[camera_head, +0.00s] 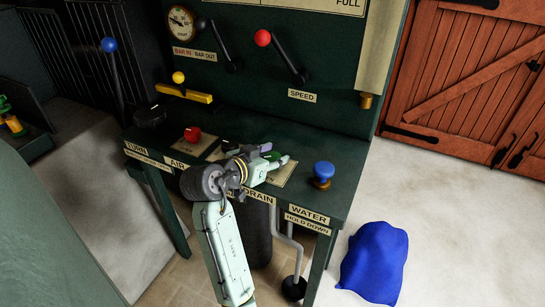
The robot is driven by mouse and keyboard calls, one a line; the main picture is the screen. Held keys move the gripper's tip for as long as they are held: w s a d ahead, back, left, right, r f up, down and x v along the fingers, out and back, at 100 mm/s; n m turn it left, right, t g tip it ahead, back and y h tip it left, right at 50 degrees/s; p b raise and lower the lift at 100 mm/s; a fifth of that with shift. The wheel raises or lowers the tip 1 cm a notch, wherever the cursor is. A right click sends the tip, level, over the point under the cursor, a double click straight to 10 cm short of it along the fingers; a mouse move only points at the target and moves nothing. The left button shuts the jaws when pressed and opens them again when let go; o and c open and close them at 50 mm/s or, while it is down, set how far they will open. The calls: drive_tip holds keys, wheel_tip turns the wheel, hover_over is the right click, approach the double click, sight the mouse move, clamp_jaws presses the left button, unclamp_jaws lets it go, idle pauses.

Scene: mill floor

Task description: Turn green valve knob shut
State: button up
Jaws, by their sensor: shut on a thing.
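The green valve knob (276,155) sits on the dark green console top, above the DRAIN label (259,196). Most of it is hidden behind my gripper, with only a small green part showing. My gripper (277,157) reaches over the console from the front and is shut on the green knob. How far the knob is turned cannot be told.
A red knob (192,134) stands to the left by the AIR label, and a blue knob (323,174) to the right above WATER. A blue cloth-like heap (375,262) lies on the floor at right.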

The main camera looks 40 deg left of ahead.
drive_tip(key=m+h+b, duration=0.1)
drive_tip(key=m+h, duration=0.2)
drive_tip(key=h, duration=0.1)
drive_tip(key=shift+m+h, duration=0.3)
drive_tip(key=shift+m, duration=0.1)
drive_tip(key=shift+m+g+h+b, duration=0.5)
drive_tip(key=shift+m+g+h, duration=0.5)
drive_tip(key=shift+m+h, duration=0.65)
drive_tip(key=shift+f, duration=0.1)
drive_tip(key=o, duration=1.2)
drive_tip(key=shift+c, duration=0.2)
drive_tip(key=v, duration=1.2)
drive_tip(key=shift+a, duration=0.1)
drive_tip(key=shift+w, duration=0.1)
